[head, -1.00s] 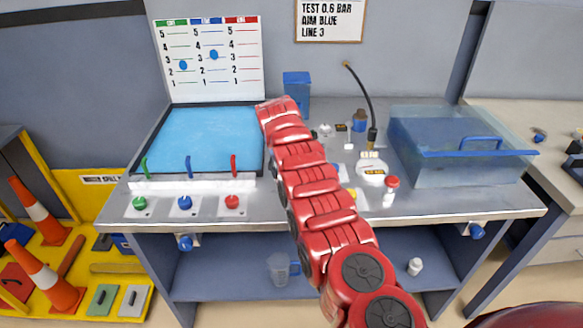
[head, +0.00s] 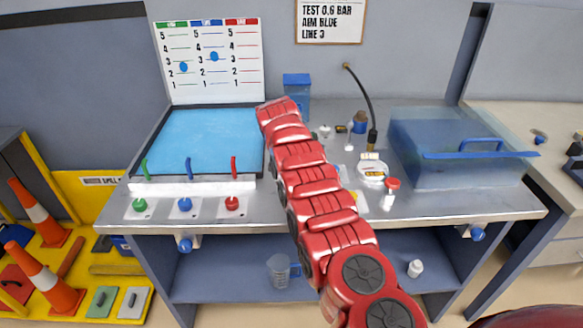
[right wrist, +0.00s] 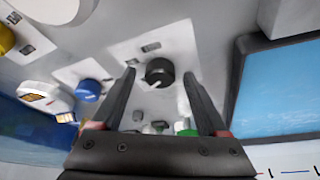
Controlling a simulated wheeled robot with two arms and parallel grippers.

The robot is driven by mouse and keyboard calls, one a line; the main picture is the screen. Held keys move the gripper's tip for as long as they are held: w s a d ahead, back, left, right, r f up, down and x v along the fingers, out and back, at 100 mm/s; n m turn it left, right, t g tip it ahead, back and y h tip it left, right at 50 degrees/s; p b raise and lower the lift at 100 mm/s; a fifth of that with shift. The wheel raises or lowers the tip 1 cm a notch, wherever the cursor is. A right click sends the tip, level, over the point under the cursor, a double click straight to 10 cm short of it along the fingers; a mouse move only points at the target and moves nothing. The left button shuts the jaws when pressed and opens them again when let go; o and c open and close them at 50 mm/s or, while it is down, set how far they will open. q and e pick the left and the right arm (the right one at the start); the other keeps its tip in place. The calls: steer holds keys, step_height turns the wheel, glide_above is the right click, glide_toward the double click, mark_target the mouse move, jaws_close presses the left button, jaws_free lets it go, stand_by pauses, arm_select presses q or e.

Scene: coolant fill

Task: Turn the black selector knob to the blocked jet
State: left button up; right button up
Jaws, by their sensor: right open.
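The black selector knob (right wrist: 160,73) sits on a white plate in the right wrist view. A white pointer mark on it points toward the lower left of that picture. My right gripper (right wrist: 159,78) is open, with one finger at each side of the knob in the picture. I cannot tell whether the fingers touch it. In the head view my red right arm hides the knob and the gripper. Green (head: 145,168), blue (head: 189,167) and red (head: 234,165) jets stand at the front of the blue basin (head: 210,140). I cannot tell which is blocked. My left gripper is out of view.
Green (head: 139,205), blue (head: 184,204) and red (head: 232,203) knobs line the bench front. A blue knob (right wrist: 88,90) is near my right gripper. A white bottle with a red cap (head: 391,193) and a clear blue bin (head: 455,150) stand to the right.

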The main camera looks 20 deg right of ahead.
steer(key=shift+s+a+r+b, duration=0.1)
steer(key=shift+a+r+b, duration=0.1)
steer(key=shift+r+b, duration=0.1)
steer(key=b+v, duration=0.2)
steer(key=v, duration=1.4)
steer(key=shift+s+r, duration=0.15)
steer(key=shift+r, duration=0.2)
steer(key=shift+r, duration=0.1)
